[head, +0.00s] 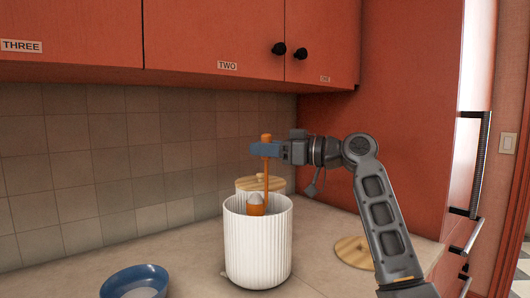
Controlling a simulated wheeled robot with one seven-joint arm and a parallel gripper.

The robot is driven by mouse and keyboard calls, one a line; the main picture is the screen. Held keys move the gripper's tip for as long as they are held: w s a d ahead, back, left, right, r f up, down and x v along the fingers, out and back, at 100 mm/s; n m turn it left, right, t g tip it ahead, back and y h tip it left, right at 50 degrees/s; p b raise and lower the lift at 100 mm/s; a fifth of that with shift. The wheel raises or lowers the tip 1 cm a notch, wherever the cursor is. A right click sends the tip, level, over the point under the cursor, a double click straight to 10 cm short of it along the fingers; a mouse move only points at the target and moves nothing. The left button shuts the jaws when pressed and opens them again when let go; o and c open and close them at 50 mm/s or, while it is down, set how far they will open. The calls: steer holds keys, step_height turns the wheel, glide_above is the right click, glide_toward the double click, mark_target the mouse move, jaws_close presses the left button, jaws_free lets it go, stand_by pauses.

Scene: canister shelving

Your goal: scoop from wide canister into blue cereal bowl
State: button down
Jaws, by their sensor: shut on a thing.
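The wide canister (258,252) is white and ribbed, and stands open on the counter at the middle of the head view. My gripper (267,149) is above it, shut on the upright orange handle of a scoop (266,178).
Another canister with a wooden lid (258,184) stands behind the wide one. A round wooden lid (353,251) lies on the counter (200,245) to the right, partly behind my arm. Red cupboards (210,38) hang above. The counter between bowl and canister is clear.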

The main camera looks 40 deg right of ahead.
steer(key=shift+r+p, duration=1.65)
steer(key=shift+r, duration=1.65)
step_height(320, 180, up, 4)
steer(key=shift+r, duration=0.2)
step_height(320, 180, down, 4)
steer(key=shift+s+r, duration=0.1)
steer(key=shift+r, duration=0.15)
step_height(320, 180, up, 4)
steer(key=shift+f, duration=0.2)
step_height(320, 180, down, 5)
steer(key=shift+r, duration=0.25)
